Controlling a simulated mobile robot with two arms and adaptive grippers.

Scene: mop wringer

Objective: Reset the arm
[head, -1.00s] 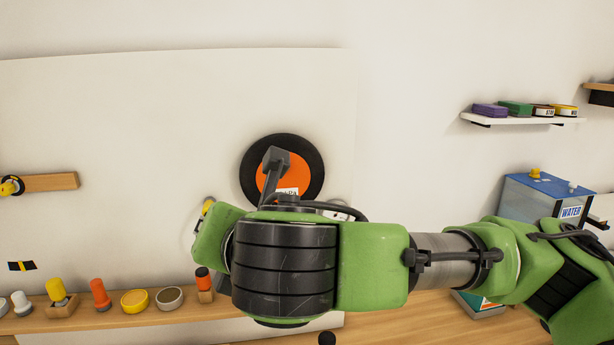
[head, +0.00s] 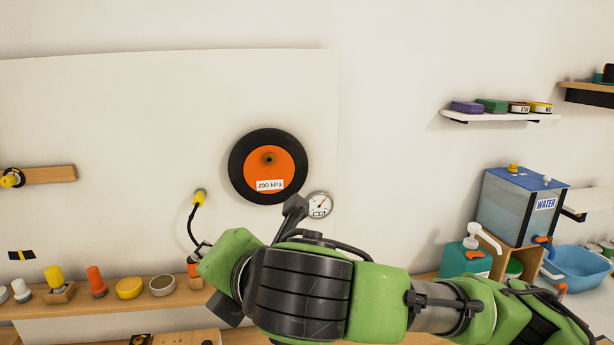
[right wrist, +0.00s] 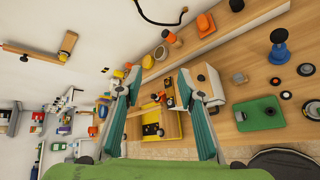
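My right arm (head: 300,290) reaches in from the right across the lower middle of the head view, in front of the wall board. In the right wrist view, the two teal fingers of my right gripper (right wrist: 158,78) stand wide apart with nothing held between them. Beyond them lie the bench and a yellow tray (right wrist: 172,126). In the head view the fingers are hidden or too unclear to make out. My left gripper is not in view.
A black and orange wheel (head: 268,165) labelled 200 kPa, a gauge (head: 319,204) and a yellow-tipped hose (head: 196,210) are on the wall board. Knobs and round pads line a wooden ledge (head: 100,307). A water tank (head: 515,212) and blue basin (head: 578,267) stand at right.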

